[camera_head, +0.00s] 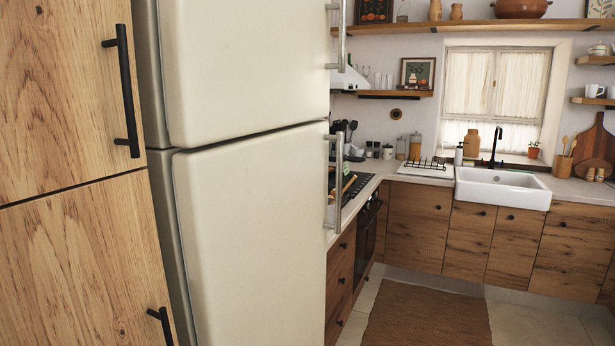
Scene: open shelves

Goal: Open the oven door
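The oven (367,232) is set into the counter run on the left wall, just beyond the cream fridge. Its dark front shows at a steep angle, with knobs along the top edge. The oven door appears shut, though the fridge and the angle make it hard to see fully. The dark stovetop (353,187) lies above it, with a wooden utensil or board on it. Neither of my grippers is in view.
The cream fridge (250,220) stands close at centre left, its metal handles sticking out. Wooden cabinets (75,265) with black handles are at far left. A brown rug (425,315) lies on the open floor before the white sink (502,188). Drawers (340,275) separate fridge and oven.

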